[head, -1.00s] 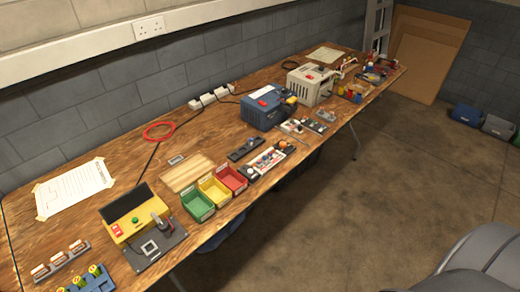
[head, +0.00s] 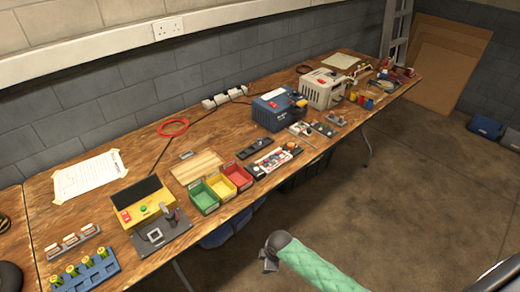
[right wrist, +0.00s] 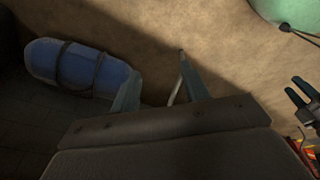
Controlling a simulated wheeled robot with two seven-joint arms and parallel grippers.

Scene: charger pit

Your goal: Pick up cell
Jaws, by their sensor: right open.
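Several yellow-green cells (head: 87,262) stand upright in a blue rack (head: 106,273) at the near left end of the wooden bench in the head view. A yellow tester-like box (head: 140,209) with a dark panel and green button is right of them. My right gripper (right wrist: 157,62) shows in the right wrist view with its two fingers apart and nothing between them, above bare floor. In the head view a green-sleeved arm of mine enters from the lower right, off the bench and well away from the rack. My left gripper cannot be made out.
A grey holder (head: 74,241) with white-and-orange items sits behind the rack. Green (head: 205,199), yellow and red bins (head: 237,176) line the front edge. A blue roll (right wrist: 80,65) lies on the floor. Floor beside the bench is mostly clear.

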